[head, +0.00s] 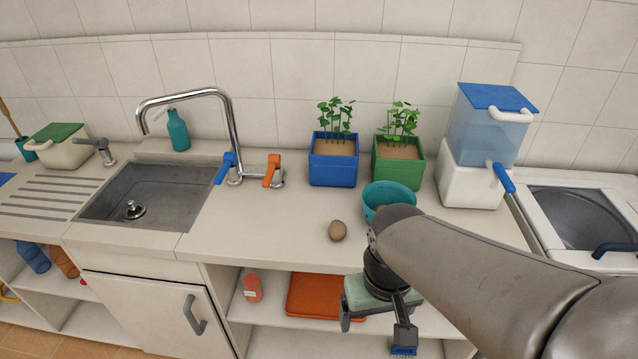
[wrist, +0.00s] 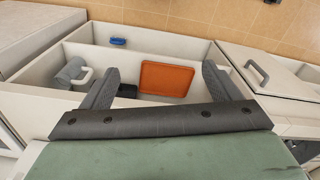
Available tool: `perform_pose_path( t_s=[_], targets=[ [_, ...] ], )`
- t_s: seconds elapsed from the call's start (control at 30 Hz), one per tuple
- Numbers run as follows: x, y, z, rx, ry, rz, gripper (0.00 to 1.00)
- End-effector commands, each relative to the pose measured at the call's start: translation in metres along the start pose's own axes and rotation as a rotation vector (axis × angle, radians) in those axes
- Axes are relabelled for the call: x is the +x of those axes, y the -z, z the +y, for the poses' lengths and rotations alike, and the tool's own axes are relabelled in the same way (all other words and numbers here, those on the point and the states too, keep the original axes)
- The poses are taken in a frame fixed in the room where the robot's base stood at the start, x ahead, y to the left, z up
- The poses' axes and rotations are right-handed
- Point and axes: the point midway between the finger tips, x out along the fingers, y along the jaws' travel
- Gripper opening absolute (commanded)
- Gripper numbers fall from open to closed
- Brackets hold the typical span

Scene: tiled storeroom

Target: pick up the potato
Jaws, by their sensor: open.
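The potato (head: 338,230) is small, brown and rounded. It lies alone on the pale countertop (head: 285,225) near its front edge, left of a teal bowl (head: 375,191). My gripper (head: 375,328) is open and empty. It hangs in front of the counter, below the countertop level in the head picture and a little right of the potato, well apart from it. In the wrist view the two grey fingers (wrist: 158,88) are spread wide, with the lower shelf beyond them. The potato does not show in the wrist view.
My arm hides part of the bowl and the counter's right front. A blue planter (head: 333,170) and green planter (head: 399,173) stand behind. A tall tap (head: 232,130) and sink (head: 160,200) are left. An orange tray (wrist: 166,79) lies on the shelf. The counter left of the potato is clear.

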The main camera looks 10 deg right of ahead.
Motion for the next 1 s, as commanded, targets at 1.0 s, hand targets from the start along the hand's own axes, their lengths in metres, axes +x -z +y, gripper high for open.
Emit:
perform_pose_path(
  t_s=[1.0],
  targets=[
    [-0.037,0.32,0.002,-1.342,0.036,-0.048,0.83]
  ],
)
